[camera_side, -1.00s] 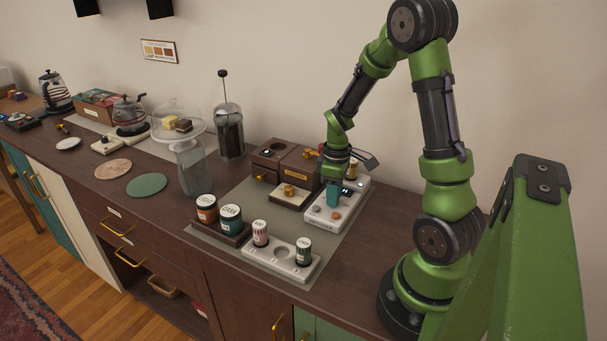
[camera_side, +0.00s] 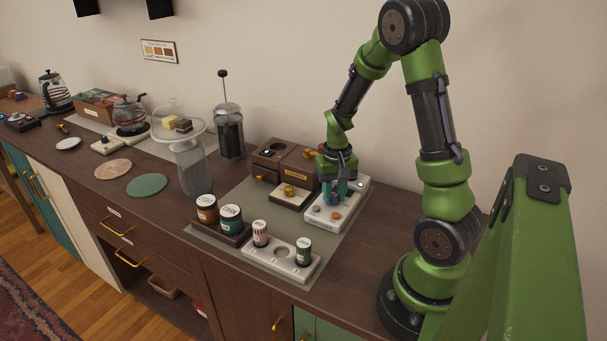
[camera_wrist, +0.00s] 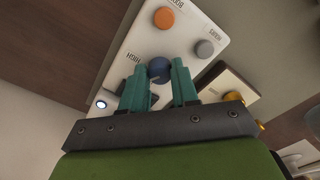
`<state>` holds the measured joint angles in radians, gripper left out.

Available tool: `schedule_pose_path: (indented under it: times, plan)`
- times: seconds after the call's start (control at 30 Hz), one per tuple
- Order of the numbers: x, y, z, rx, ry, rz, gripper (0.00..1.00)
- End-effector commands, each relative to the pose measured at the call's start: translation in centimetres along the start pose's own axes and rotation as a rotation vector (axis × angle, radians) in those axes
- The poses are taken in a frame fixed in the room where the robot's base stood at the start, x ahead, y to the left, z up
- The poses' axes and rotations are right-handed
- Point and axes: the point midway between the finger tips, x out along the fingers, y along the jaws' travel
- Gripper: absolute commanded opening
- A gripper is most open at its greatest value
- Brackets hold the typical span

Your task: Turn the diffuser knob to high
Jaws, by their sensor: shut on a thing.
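The diffuser is a white panel (camera_side: 350,210) at the right end of the mat; its face also shows in the wrist view (camera_wrist: 185,30). Its dark blue knob (camera_wrist: 159,70) sits between the teal fingers of my gripper (camera_wrist: 159,74), which is shut on it. The word HIGH is printed on the panel just left of the knob in the wrist view. I cannot clearly tell where the knob's mark points. In the side view my gripper (camera_side: 333,198) is down over the panel with its two fingers side by side, and the knob is hidden.
The panel also carries an orange button (camera_wrist: 164,18), a grey button (camera_wrist: 205,48) and a small lit spot (camera_wrist: 101,104). A wooden block with a brass knob (camera_side: 290,191) stands just left of the panel. Jars and a white holder (camera_side: 282,262) are in front.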

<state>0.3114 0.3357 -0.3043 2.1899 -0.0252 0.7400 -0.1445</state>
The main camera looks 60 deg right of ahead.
Motion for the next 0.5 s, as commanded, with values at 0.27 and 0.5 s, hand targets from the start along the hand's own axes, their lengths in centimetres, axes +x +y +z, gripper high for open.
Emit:
schedule_pose_path:
  times: [0.27,0.5]
  plan:
    - [-0.11,-0.05,0.01,0.263,0.0,-0.001,0.0]
    - [-0.11,-0.02,0.0,0.465,0.0,-0.001,0.0]
